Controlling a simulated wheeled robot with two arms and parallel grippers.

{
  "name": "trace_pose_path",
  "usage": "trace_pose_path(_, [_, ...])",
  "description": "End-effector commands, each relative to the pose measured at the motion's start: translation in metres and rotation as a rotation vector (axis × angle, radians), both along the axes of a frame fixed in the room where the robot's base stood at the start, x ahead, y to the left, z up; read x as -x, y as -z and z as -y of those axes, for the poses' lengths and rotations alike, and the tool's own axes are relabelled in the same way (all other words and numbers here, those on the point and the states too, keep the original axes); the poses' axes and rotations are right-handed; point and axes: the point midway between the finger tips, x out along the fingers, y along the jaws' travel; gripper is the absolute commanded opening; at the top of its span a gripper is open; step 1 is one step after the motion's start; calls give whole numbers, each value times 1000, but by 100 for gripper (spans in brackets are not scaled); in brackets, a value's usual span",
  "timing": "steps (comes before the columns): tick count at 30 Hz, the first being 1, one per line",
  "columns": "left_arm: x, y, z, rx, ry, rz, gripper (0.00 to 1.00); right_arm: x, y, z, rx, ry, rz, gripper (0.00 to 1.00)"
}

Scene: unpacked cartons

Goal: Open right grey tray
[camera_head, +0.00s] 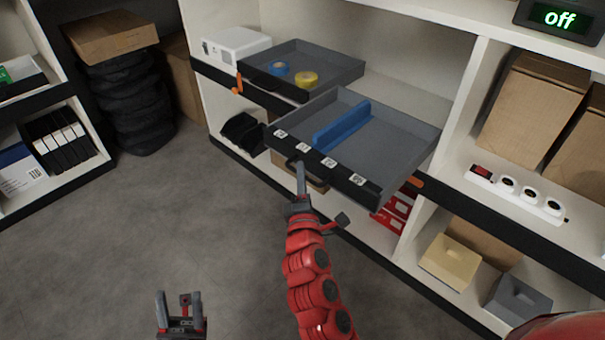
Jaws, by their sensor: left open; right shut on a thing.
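The right grey tray (395,133) sticks out of the shelf toward me. It has a blue divider (341,125) inside and a black front with several white code labels. My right gripper (296,165) is shut at the handle on the left part of the tray's front; the fingers partly hide the handle. The left grey tray (335,68) stands beside it and holds a blue tape roll (278,69) and a yellow tape roll (306,79). My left gripper (181,300) is open and empty above the floor at the bottom, away from the trays.
A power strip (515,194) and cardboard boxes (528,110) are on the right shelf. Red boxes (397,212) and a yellow box (450,262) stand below. A white device (235,46) is left of the trays. The floor is clear.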

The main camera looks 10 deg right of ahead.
Motion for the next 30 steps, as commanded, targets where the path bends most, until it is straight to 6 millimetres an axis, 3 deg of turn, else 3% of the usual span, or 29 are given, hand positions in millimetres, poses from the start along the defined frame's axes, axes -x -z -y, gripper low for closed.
trace_pose_path(2, [0,0,0,0,0,0,50,0,0,0,0,-1,0,0])
trace_pose_path(3, [0,0,0,0,0,0,50,0,0,0,0,-1,0,22])
trace_pose_path(7, [0,0,0,0,0,0,50,0,0,0,0,-1,0,45])
trace_pose_path(16, [0,0,0,1,0,0,50,1,0,-1,0,-1,1,45])
trace_pose_path(20, [0,-2,-1,4,-1,0,50,10,0,-2,1,-4,0,45])
trace_pose_path(30, [1,-8,-3,18,-8,3,50,83,13,-12,5,-9,-5,45])
